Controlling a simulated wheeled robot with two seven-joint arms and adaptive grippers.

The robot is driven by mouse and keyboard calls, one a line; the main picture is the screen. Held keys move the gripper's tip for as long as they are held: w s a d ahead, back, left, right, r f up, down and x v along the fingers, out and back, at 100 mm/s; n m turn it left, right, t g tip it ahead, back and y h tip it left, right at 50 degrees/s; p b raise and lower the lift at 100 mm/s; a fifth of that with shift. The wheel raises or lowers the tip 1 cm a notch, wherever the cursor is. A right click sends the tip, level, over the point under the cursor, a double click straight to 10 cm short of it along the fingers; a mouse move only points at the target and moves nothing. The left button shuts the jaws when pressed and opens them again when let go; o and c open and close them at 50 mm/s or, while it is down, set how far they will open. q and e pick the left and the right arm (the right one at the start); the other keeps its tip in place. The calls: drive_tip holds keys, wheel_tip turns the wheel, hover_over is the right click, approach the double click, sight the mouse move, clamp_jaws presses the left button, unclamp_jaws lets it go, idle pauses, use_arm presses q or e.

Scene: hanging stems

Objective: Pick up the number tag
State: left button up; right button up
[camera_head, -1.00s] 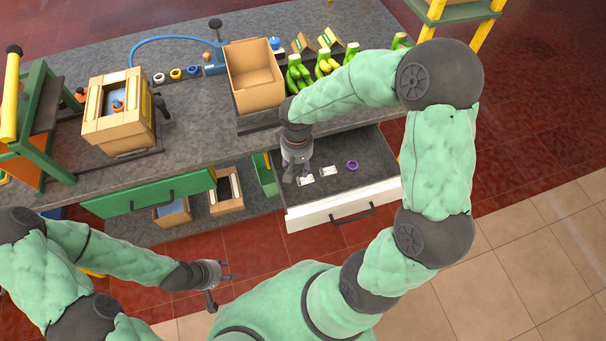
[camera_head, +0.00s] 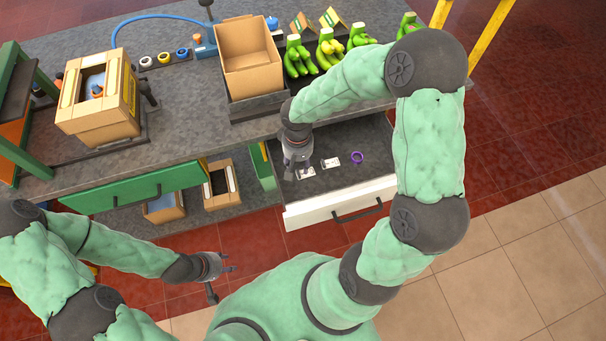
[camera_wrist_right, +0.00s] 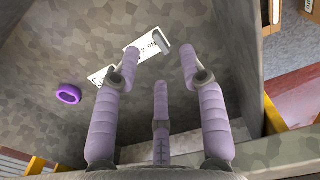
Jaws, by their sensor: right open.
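Two small white number tags lie flat in the open drawer. The nearer one (camera_head: 306,173) is beside my right gripper's fingertips, and the other tag (camera_head: 331,162) lies to its right. In the right wrist view, one tag with dark print (camera_wrist_right: 147,44) shows between the fingers, partly covered by a fingertip. The other tag (camera_wrist_right: 98,76) is partly behind the left finger. My right gripper (camera_head: 297,172) is open and empty, pointing down into the drawer. My left gripper (camera_head: 222,281) is open and empty, low in front of the workbench, away from the drawer.
A purple ring (camera_head: 357,157) lies in the drawer, right of the tags. The drawer's white front (camera_head: 335,205) and walls surround them. On the workbench (camera_head: 190,105) are an open cardboard box (camera_head: 250,65), another box (camera_head: 97,110) and green bananas (camera_head: 298,60).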

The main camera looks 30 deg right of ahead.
sight(299, 172)
drive_tip(key=f+b, duration=0.1)
drive_tip(key=f, duration=0.1)
drive_tip(key=f+b, duration=0.1)
drive_tip(key=f, duration=0.2)
drive_tip(key=shift+d+f+b, duration=0.2)
drive_tip(key=shift+f+b, duration=0.15)
drive_tip(key=shift+b, duration=0.05)
drive_tip(key=shift+w, duration=0.1)
drive_tip(key=shift+r, duration=0.1)
clamp_jaws()
